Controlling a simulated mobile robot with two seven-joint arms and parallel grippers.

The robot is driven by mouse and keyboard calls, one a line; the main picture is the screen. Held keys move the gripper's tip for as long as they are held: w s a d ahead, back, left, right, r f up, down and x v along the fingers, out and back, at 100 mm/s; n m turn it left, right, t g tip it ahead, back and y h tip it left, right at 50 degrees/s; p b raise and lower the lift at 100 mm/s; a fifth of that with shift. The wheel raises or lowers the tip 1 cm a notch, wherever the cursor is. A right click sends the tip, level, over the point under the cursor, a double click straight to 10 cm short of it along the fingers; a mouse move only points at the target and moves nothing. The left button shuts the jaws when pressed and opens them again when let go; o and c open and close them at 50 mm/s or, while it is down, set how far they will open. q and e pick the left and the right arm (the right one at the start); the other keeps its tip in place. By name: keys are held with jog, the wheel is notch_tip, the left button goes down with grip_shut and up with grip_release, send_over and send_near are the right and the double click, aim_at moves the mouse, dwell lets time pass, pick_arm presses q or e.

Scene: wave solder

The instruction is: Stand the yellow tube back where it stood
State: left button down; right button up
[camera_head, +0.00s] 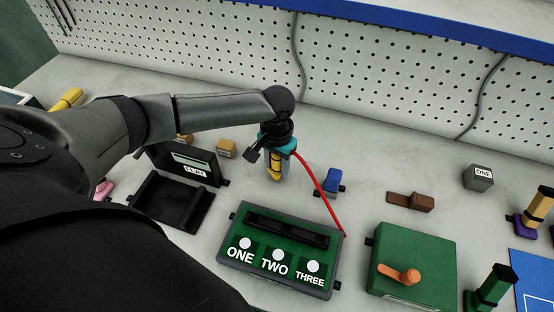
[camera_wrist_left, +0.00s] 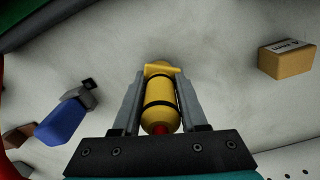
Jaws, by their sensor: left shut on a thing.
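My left gripper (camera_head: 272,174) reaches in from the left and points down over the bench behind the green ONE TWO THREE box. It is shut on the yellow tube (camera_head: 276,172), which is partly hidden between the fingers. In the left wrist view the yellow tube (camera_wrist_left: 159,92) lies between the two grey fingers of the left gripper (camera_wrist_left: 160,82). It has dark bands, a small cross piece at its far end and a red near end. I cannot tell whether the tube touches the bench. My right gripper is not in view.
A blue piece (camera_head: 333,181) stands just right of the gripper, and a yellow block (camera_head: 226,149) to its left. A red cable (camera_head: 320,188) runs to the green box (camera_head: 238,262). An open black FLAT case (camera_head: 160,205) lies left. Bare bench surrounds the tube.

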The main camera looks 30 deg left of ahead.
pick_arm(q)
jog(key=shift+f, duration=0.45)
jog(key=shift+c, duration=1.8)
grip_release()
notch_tip(320, 180, up, 15)
jog(key=p, duration=0.3)
jog(key=shift+r, duration=0.15)
